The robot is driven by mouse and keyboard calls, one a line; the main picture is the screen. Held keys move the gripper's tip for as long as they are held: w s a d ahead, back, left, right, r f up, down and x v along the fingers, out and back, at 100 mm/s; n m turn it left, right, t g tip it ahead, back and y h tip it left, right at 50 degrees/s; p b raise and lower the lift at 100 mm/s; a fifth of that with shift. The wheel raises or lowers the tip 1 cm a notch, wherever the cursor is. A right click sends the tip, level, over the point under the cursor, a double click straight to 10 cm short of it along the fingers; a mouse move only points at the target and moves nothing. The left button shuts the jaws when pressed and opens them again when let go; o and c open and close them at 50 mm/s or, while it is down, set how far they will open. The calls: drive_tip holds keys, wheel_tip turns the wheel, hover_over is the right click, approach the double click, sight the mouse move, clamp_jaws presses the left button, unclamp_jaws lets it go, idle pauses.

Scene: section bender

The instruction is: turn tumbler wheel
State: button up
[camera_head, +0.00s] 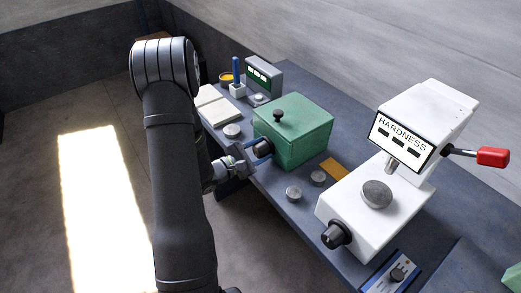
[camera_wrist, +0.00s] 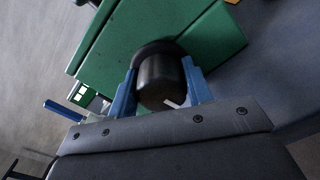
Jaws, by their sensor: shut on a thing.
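A green box (camera_head: 300,135) stands on the bench with a small black knob (camera_head: 279,116) on its lid. A black cylindrical wheel (camera_head: 263,147) sticks out of the box's side that faces my arm; I take it as the tumbler wheel. My gripper (camera_head: 250,154) is at this wheel, reaching in from the left. In the wrist view, the blue fingers of my gripper (camera_wrist: 160,72) lie on either side of the black wheel (camera_wrist: 160,82), shut on it.
A white hardness tester (camera_head: 420,130) with a red-tipped lever (camera_head: 492,157) stands at right. Small metal discs (camera_head: 293,194) lie in front of the box. An open book (camera_head: 215,105) and a grey display unit (camera_head: 263,75) are behind. The bench's front edge is below my gripper.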

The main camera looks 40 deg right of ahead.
drive_tip(key=o, duration=1)
drive_tip(key=a, duration=1.7)
drive_tip(key=shift+a, duration=0.25)
